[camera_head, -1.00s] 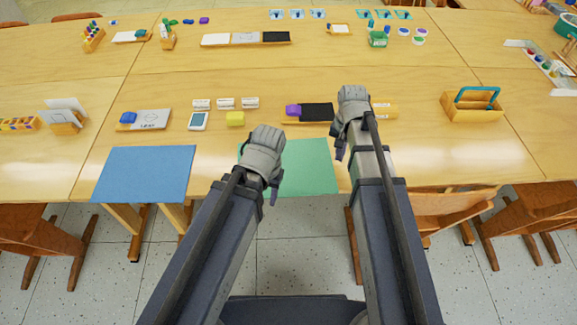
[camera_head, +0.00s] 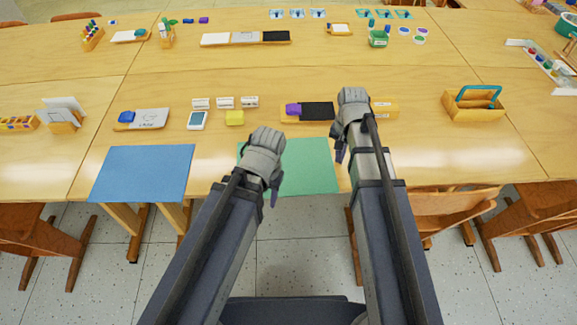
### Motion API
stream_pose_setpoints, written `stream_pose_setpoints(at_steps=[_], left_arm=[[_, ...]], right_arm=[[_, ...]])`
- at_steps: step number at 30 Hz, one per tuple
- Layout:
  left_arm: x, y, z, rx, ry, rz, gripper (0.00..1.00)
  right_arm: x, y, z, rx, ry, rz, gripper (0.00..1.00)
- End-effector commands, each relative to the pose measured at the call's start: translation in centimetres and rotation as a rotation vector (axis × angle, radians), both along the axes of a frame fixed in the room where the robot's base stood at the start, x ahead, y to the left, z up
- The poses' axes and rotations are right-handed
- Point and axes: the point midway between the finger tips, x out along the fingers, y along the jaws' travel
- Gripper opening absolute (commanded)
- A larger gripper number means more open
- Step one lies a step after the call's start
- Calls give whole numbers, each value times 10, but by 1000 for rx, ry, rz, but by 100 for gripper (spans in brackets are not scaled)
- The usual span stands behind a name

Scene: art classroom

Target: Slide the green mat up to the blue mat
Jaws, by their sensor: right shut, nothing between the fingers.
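The blue mat (camera_head: 143,173) lies flat at the front edge of the table on the left, its near part overhanging the edge. The green mat (camera_head: 309,166) lies to its right, also at the front edge, with a bare strip of table between them. My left gripper (camera_head: 273,194) is over the green mat's left part and hides some of it; whether it touches the mat, or is open or shut, I cannot tell. My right gripper (camera_head: 340,152) is shut and empty at the green mat's right edge.
A wooden caddy (camera_head: 473,106) stands right. Chairs stand below the table edge.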

Motion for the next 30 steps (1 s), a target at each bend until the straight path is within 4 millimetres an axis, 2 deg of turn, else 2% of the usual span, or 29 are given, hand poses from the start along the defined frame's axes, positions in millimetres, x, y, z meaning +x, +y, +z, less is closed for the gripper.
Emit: stream_pose_setpoints(at_steps=[17,30], left_arm=[[0,0,-3,0,0,0,50],[0,0,-4,-1,0,0,50]], right_arm=[[0,0,-3,0,0,0,0],[-1,11,-4,3,1,1,0]])
